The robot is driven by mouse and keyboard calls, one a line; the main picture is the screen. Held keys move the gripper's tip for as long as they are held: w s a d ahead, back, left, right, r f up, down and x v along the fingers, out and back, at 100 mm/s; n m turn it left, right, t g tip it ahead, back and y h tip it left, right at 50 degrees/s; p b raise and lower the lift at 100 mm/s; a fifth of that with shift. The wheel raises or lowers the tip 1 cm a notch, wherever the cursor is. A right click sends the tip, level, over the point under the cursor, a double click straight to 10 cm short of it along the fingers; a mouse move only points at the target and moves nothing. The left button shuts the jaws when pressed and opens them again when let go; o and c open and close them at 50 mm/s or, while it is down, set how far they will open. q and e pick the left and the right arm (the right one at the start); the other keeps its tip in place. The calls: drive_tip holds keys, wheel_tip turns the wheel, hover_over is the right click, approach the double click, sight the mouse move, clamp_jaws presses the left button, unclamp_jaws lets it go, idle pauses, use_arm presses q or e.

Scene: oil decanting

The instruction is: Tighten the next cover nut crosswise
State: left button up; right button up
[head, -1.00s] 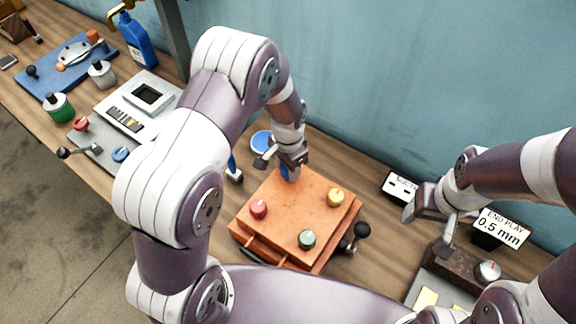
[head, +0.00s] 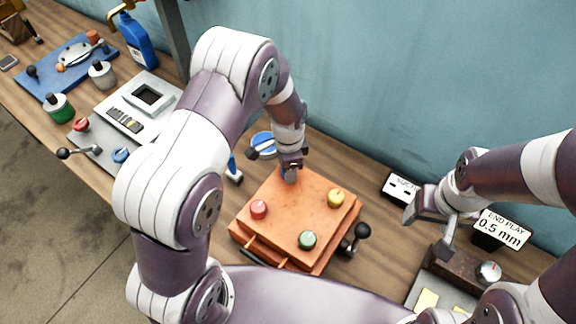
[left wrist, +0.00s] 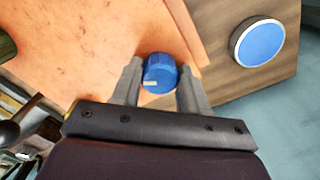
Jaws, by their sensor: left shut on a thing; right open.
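The orange cover (head: 282,214) lies on the wooden bench with coloured nuts near its corners. A red nut (head: 259,209), a yellow nut (head: 336,197) and a green nut (head: 307,240) stand free of any gripper. My left gripper (head: 290,172) is over the far corner, shut on the blue nut (left wrist: 160,73); in the left wrist view its two fingers (left wrist: 156,86) lie on either side of that nut. The nut is mostly hidden by the gripper in the head view. My right gripper (head: 430,228) is open and empty, at the right above a dark block.
A blue-topped round thing (head: 263,143) stands behind the cover, also in the left wrist view (left wrist: 258,42). A black-knobbed lever (head: 361,231) sticks out at the cover's right. An "END PLAY 0.5 mm" sign (head: 502,229) stands at right. A blue bottle (head: 137,42) is far left.

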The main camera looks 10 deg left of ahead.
use_arm(q)
drive_tip(key=shift+w+r, duration=0.2)
drive_tip(key=o, duration=1.1)
drive_tip(key=shift+c, duration=0.2)
drive_tip(key=shift+s+f, duration=0.1)
drive_tip(key=shift+s, duration=0.05)
wheel_tip(320, 180, up, 13)
drive_tip(key=b, duration=0.3)
drive_tip(key=shift+f, duration=0.15)
